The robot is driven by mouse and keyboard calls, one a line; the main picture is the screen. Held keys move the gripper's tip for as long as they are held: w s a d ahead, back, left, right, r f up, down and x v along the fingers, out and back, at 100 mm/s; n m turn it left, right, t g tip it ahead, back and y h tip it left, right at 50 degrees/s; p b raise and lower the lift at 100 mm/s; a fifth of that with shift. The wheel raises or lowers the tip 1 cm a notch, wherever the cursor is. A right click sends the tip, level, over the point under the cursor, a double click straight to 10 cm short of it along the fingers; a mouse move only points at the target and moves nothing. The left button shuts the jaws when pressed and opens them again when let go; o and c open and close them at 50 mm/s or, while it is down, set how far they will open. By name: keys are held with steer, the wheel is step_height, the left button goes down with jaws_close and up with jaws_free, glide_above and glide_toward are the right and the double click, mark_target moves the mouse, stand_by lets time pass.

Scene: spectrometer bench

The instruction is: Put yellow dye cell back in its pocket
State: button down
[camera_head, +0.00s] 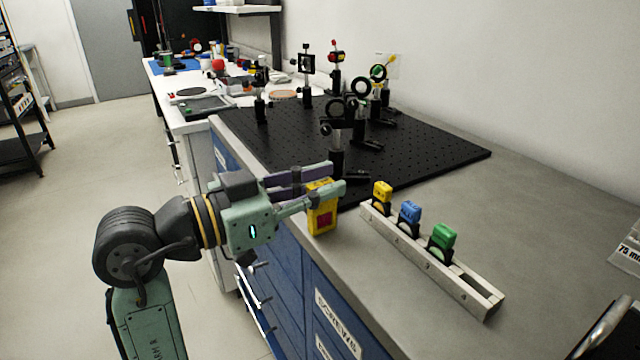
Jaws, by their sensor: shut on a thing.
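My gripper (318,192) reaches in from the left over the bench's front edge. Its fingers are shut on the top of a yellow block with a red panel on its face, which I take to be the yellow dye cell (322,218). The fingers hide part of its top, and I cannot tell whether its bottom touches the bench. A pale slotted rack (400,243) lies to the right of it. The rack holds a yellow-topped piece (382,190), a blue-topped piece (409,210) and a green-topped piece (443,235). Its near right end is empty.
A black perforated board (430,155) with several optical mounts (338,125) stands behind my gripper. A white side bench (180,115) with clutter is further back. A dark object (608,330) shows at the lower right.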

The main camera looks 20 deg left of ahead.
steer(key=c, duration=1.5)
jaws_free()
